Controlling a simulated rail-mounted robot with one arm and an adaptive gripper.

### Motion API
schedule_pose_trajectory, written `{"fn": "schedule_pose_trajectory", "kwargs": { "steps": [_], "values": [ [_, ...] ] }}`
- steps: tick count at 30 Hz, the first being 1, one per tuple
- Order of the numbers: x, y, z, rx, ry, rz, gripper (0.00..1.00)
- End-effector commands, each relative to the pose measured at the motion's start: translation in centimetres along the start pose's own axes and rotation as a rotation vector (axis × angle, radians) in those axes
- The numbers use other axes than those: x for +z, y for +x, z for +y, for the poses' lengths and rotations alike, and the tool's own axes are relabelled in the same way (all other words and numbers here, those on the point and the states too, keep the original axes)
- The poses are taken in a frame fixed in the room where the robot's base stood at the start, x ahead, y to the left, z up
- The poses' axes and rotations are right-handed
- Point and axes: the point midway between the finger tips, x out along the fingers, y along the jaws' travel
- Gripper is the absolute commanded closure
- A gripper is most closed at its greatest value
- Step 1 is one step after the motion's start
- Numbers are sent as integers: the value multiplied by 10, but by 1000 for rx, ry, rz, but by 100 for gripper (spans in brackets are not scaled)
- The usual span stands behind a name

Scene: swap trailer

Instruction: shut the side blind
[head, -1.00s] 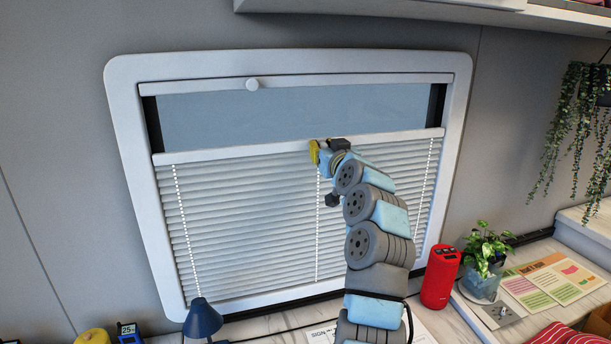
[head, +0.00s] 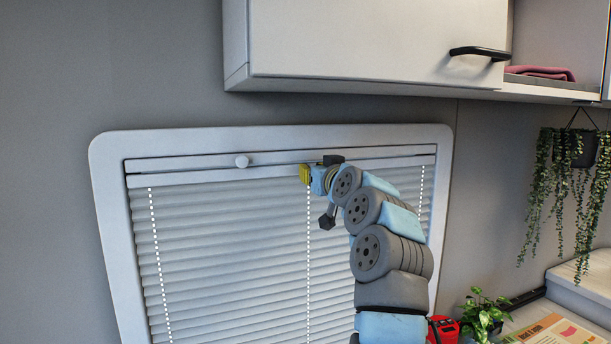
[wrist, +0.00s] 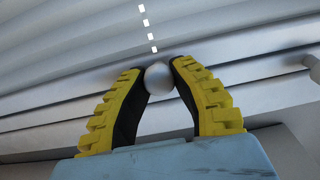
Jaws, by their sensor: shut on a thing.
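The side blind (head: 230,240) is white and slatted, and covers nearly the whole window inside its pale frame (head: 110,220). Its moving rail (head: 215,174) is up close below the fixed top rail (head: 190,161), with at most a thin gap between them. My gripper (head: 305,174) is at the middle of the moving rail. In the wrist view my gripper (wrist: 158,88) has its yellow-backed fingers closed around a round white knob (wrist: 158,78) on the rail. In the head view this knob is hidden behind my fingers.
A second white knob (head: 242,161) sits on the top rail, left of my gripper. An overhead cabinet (head: 370,40) juts out above the window. A hanging plant (head: 570,190) is at the right. A red object (head: 443,329) stands at the window's lower right.

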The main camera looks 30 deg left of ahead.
Motion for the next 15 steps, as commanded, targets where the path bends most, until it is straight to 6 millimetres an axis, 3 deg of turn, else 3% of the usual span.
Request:
{"fn": "schedule_pose_trajectory", "kwargs": {
  "steps": [8, 9, 11, 15],
  "values": [
    [-5, -1, -2, -1, -3, 8, 100],
    [-5, -1, -2, -1, -3, 9, 64],
    [-5, -1, -1, -1, -3, 8, 46],
    [-4, -1, -1, 0, -2, 6, 45]
  ]
}}
